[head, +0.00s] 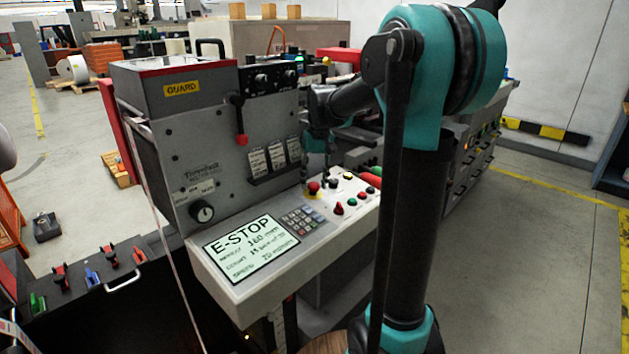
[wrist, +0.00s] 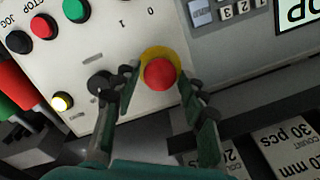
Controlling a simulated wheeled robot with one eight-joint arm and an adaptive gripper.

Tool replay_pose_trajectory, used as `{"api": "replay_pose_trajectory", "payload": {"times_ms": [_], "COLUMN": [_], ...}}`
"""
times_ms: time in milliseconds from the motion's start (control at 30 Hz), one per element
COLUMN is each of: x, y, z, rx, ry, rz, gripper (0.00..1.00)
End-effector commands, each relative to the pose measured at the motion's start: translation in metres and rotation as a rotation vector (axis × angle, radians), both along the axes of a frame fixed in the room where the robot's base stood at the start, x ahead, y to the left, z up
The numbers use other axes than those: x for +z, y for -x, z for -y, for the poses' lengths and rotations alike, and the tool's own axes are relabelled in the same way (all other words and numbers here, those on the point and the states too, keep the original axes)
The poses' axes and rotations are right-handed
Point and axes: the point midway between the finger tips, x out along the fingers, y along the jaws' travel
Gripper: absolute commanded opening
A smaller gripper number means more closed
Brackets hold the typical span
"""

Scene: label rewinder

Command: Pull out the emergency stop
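The emergency stop is a red mushroom button (head: 314,188) on a yellow ring, on the sloped control panel (head: 243,290) of the label rewinder. In the wrist view the red button (wrist: 160,74) sits between the fingers of my gripper (wrist: 158,78). The fingers are apart, one on each side, with a visible gap between each finger and the red cap. In the head view my gripper (head: 317,172) points down over the button. The display (head: 251,249) reads "E-STOP". Whether the button is pressed in cannot be told from its height.
A keypad (head: 302,219) lies left of the button. Label-count cards (head: 273,157) stand on the upright face behind.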

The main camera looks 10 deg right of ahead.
Motion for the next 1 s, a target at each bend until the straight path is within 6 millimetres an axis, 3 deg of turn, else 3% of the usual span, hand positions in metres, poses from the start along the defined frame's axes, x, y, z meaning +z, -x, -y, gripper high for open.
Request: {"api": "replay_pose_trajectory", "payload": {"times_ms": [33, 333, 933, 967, 1000], "x": [0.000, 0.000, 0.013, 0.013, 0.013], "y": [0.000, 0.000, 0.001, 0.001, 0.001], "z": [0.000, 0.000, 0.001, 0.001, 0.001], "rx": [0.000, 0.000, 0.000, 0.000, 0.000], "ry": [0.000, 0.000, 0.000, 0.000, 0.000], "rz": [0.000, 0.000, 0.000, 0.000, 0.000], "gripper": [0.35, 0.00, 0.00, 0.36, 0.41]}}
